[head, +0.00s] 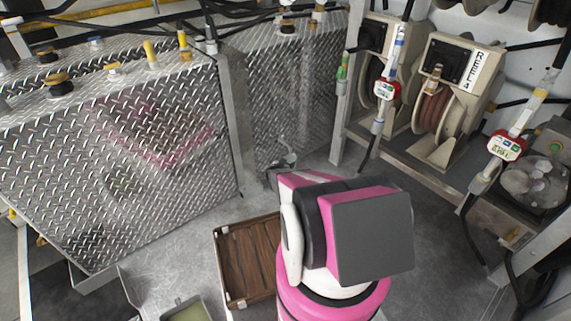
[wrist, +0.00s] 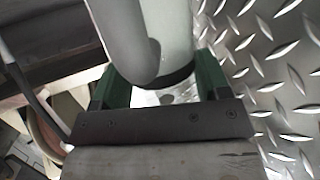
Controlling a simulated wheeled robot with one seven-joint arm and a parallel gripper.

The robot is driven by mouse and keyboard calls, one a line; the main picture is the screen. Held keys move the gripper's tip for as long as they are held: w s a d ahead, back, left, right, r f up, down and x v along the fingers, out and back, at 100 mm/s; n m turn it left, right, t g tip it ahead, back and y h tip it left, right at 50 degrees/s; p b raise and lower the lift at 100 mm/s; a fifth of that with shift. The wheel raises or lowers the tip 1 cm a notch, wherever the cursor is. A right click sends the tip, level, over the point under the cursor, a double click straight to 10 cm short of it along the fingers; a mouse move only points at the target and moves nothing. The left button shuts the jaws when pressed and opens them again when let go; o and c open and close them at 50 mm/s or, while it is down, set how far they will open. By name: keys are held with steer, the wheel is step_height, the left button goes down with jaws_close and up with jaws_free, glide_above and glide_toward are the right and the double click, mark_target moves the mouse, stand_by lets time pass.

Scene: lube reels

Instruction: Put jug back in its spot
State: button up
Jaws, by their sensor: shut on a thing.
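The jug (wrist: 175,25) shows in the wrist view as a smooth pale grey body with a rounded grey part in front, perhaps its handle or spout. My gripper (wrist: 158,85) has a green finger on each side of it and is shut on it. The jug's full shape and base are cut off by the frame. In the head view my pink, white and black arm hides the gripper and most of what it holds. A small grey shape (head: 283,160) shows just beyond the arm; I cannot tell whether it is part of the jug. The jug's spot cannot be made out.
A wooden-bottomed tray (head: 240,262) lies left of my arm, with a small greenish bin (head: 187,311) nearby. Diamond-plate tanks (head: 130,165) stand left and behind. Hose reels (head: 435,105) and hanging nozzles (head: 505,145) line the right. Some bare metal floor (head: 185,245) is clear.

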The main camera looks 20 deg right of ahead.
steer(key=shift+f, duration=0.1)
steer(key=o, duration=1.4)
